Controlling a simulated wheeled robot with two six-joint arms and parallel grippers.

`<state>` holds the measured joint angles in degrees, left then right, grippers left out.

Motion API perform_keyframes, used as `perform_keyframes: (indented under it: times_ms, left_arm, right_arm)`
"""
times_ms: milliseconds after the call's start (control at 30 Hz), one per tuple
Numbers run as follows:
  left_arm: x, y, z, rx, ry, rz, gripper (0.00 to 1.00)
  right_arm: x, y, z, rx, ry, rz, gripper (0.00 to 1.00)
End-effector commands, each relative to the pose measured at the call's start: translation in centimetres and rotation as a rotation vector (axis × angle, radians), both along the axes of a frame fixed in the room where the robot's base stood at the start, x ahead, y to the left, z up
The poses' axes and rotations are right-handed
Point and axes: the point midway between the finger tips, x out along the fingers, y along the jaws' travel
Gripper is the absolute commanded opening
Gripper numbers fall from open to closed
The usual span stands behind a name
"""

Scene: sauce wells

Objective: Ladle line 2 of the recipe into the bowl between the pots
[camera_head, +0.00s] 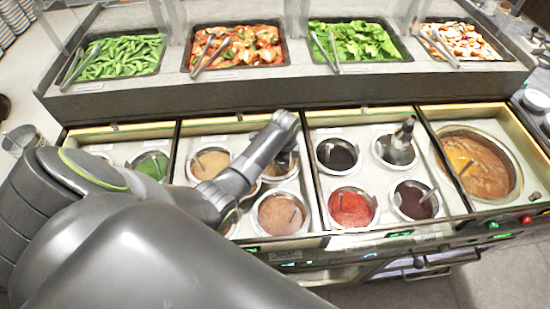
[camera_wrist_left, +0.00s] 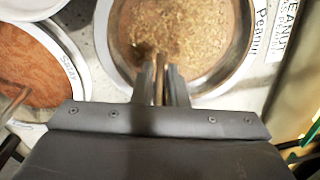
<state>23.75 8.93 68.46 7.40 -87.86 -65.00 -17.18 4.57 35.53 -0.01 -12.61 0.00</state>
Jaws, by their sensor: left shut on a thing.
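My left gripper (camera_wrist_left: 159,78) is shut on a thin brownish handle (camera_wrist_left: 158,66), seemingly a ladle's, over the near rim of a pot (camera_wrist_left: 244,72) of grainy tan sauce labelled "Peanut". The ladle's bowl cannot be made out. A pot of orange-brown sauce (camera_wrist_left: 40,68), labelled "Satay", is to the left with another handle in it. In the head view my left arm (camera_head: 250,160) reaches over the pots left of centre; its fingers are hidden there. My right gripper is not in view. I cannot pick out the recipe or the receiving bowl.
Other wells hold a red sauce (camera_head: 351,207), dark sauces (camera_head: 337,154) and a wide brown one (camera_head: 478,166). A dark, metal-tipped upright object (camera_head: 403,135) stands in one well. Food trays (camera_head: 237,48) with tongs line the raised back counter. A metal container (camera_head: 22,141) is at left.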

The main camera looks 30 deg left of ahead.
Motion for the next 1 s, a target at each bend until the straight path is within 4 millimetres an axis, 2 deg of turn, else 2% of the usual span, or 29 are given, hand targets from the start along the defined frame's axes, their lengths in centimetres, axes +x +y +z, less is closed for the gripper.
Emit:
perform_keyframes:
  times_ms: [367,400,567,767,900,1000]
  left_arm:
    - [-0.02,-0.02,-0.31,0.000,0.001,0.000,0.00]
    - [-0.03,-0.03,-0.32,0.000,0.001,0.000,0.15]
    - [-0.03,-0.02,-0.32,0.000,0.001,0.000,0.36]
    - [-0.09,-0.03,-0.36,-0.001,0.003,0.000,0.38]
    - [-0.10,-0.05,-0.37,-0.001,0.003,0.000,0.56]
    - [-0.12,-0.05,-0.39,-0.002,0.004,0.000,0.66]
  right_arm:
    - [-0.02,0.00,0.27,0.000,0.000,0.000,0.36]
    - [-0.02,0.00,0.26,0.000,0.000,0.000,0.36]
    - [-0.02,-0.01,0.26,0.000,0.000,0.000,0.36]
    - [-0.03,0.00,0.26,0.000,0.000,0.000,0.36]
    - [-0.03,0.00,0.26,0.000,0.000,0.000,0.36]
    - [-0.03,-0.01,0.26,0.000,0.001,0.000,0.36]
